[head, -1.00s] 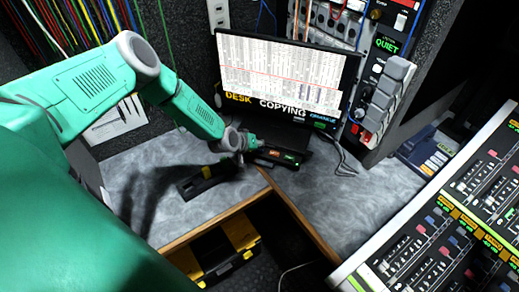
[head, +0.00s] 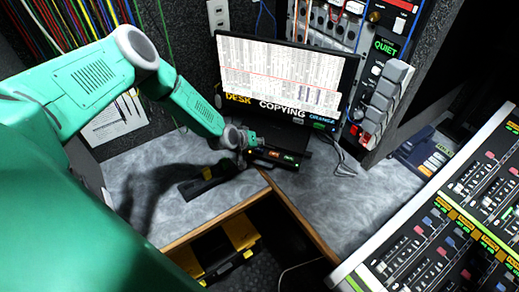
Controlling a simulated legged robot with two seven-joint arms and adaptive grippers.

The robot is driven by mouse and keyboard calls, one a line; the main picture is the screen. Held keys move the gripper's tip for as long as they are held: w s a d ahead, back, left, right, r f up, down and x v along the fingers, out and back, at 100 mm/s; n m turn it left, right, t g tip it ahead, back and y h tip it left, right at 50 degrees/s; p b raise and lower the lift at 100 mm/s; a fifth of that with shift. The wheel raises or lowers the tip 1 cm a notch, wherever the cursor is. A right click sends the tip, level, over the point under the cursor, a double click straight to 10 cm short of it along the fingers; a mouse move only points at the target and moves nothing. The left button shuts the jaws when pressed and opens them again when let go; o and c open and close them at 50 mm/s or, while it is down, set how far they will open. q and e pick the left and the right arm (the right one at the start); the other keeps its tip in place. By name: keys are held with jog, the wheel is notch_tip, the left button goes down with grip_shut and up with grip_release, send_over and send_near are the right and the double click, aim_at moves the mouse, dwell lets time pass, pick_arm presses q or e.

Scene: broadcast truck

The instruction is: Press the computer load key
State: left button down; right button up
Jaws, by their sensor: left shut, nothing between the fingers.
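A small black key unit (head: 292,164) lies on the desk below the monitor, with an orange-lit key (head: 274,153) and a green-lit key (head: 290,159). The legends are too small to read, so I cannot tell which is the computer load key. My left gripper (head: 254,143) is shut and empty at the unit's left end, close to the orange key. I cannot tell whether it touches. The gripper and wrist partly hide the unit's left end. My right gripper is not in view.
A monitor (head: 288,75) stands behind the unit. A black handset-like object (head: 203,184) lies on the grey desk (head: 150,165) to the left. A sloped mixing console (head: 440,230) fills the lower right. A yellow and black case (head: 240,234) sits below the desk edge.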

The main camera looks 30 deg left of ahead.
aim_at(259, 150)
pick_arm(q)
jog(key=shift+r+p, duration=1.6)
jog(key=shift+r, duration=0.85)
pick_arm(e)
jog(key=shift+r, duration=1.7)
pick_arm(q)
jog(key=shift+f, duration=0.15)
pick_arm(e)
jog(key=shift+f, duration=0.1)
